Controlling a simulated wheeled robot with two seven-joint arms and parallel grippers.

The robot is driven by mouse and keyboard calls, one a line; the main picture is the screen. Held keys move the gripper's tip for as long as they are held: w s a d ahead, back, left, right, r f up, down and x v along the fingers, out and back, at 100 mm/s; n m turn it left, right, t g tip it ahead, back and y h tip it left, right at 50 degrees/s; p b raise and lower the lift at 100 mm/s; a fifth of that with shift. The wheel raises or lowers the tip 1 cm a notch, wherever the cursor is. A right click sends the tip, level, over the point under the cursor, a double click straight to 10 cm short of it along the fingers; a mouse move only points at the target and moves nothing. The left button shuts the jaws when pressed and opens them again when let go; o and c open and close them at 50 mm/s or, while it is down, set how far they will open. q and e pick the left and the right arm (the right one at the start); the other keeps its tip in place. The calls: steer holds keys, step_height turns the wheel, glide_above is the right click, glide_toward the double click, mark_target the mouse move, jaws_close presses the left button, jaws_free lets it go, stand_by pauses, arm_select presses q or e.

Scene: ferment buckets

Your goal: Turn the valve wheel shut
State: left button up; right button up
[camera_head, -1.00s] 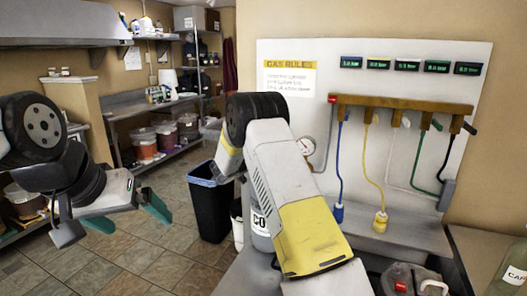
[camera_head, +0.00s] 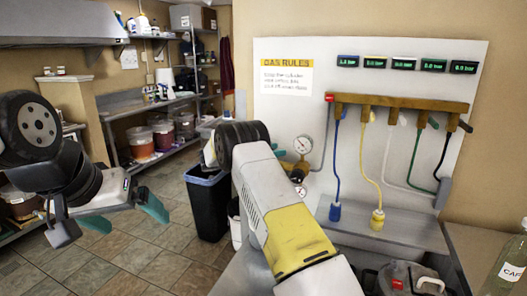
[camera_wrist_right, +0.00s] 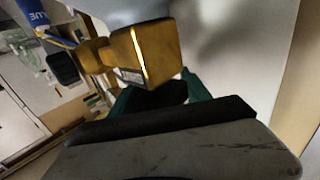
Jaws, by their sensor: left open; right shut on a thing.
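In the right wrist view, a dark, round-looking part, apparently the valve wheel (camera_wrist_right: 160,97), sits below a brass valve body (camera_wrist_right: 150,52). The green fingertips of my right gripper (camera_wrist_right: 162,94) are on either side of it, shut on it. Its outline is mostly in shadow. A round gauge (camera_head: 303,145) and a brass fitting (camera_head: 298,173) show just right of my arm. My left gripper (camera_head: 122,210), with green fingertips, is open and empty over the floor at the left.
A white panel carries a brown manifold (camera_head: 400,102) with several coloured hoses and small displays (camera_head: 405,63). A black bin (camera_head: 208,203) stands left of my right arm. A glass bottle (camera_head: 508,265) and a lidded container (camera_head: 410,281) are at lower right. Floor is free at left.

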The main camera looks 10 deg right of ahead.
steer(key=shift+r, duration=0.1)
steer(key=o, duration=1.4)
steer(key=shift+a, duration=0.1)
steer(key=a, duration=0.2)
steer(key=s+a, duration=0.1)
steer(key=a, duration=0.4)
steer(key=shift+s+a, duration=0.15)
steer(key=shift+a, duration=0.1)
steer(key=shift+a, duration=0.1)
